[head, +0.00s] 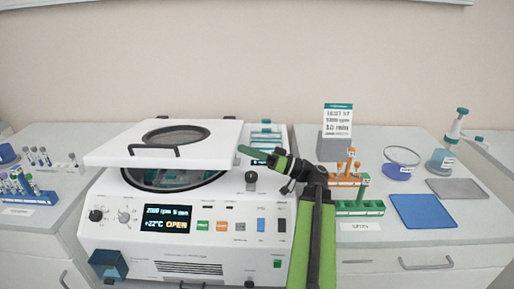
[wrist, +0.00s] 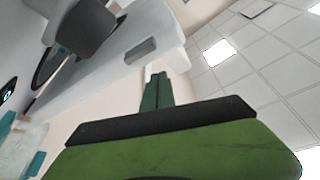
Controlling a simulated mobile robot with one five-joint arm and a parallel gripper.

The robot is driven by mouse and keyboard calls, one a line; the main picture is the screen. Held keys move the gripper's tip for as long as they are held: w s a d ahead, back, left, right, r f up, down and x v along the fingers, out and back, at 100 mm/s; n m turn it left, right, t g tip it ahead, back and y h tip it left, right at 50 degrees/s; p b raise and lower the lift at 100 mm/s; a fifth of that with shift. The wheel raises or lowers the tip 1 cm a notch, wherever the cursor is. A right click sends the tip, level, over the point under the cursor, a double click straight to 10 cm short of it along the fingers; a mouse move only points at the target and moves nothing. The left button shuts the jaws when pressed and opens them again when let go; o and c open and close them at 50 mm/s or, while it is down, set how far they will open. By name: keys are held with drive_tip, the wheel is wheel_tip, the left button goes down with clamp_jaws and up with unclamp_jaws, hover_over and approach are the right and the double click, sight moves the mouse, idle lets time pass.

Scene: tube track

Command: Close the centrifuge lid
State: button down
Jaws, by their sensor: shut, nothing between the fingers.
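The centrifuge (head: 188,258) is a white box with knobs, coloured buttons and a display reading OPEN. Its white lid (head: 207,150) is raised above the body, with a round dark window and a dark front handle (head: 152,151). Part of the round chamber (head: 172,181) shows below the lid. My gripper (head: 243,150) has its green fingertips beside the lid's right front edge; I cannot tell whether they touch it. In the wrist view my gripper (wrist: 157,90) has its fingers together and empty, with white centrifuge surfaces at the upper left.
Right of my arm are a green tube rack (head: 360,208), an orange rack (head: 348,179), a sign (head: 338,119), a blue mat (head: 423,211), a grey mat (head: 456,188) and a dispenser bottle (head: 443,158).

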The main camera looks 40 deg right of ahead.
drive_tip(key=shift+a+f+b, duration=0.25)
drive_tip(key=shift+f+b, duration=0.05)
drive_tip(key=shift+f, duration=0.3)
drive_tip(key=shift+r, duration=0.15)
drive_tip(key=s+d+r+p, duration=0.6)
drive_tip(key=s+r+p, duration=0.4)
drive_tip(key=p, duration=0.1)
drive_tip(key=shift+r, duration=0.35)
drive_tip(key=shift+s, duration=0.1)
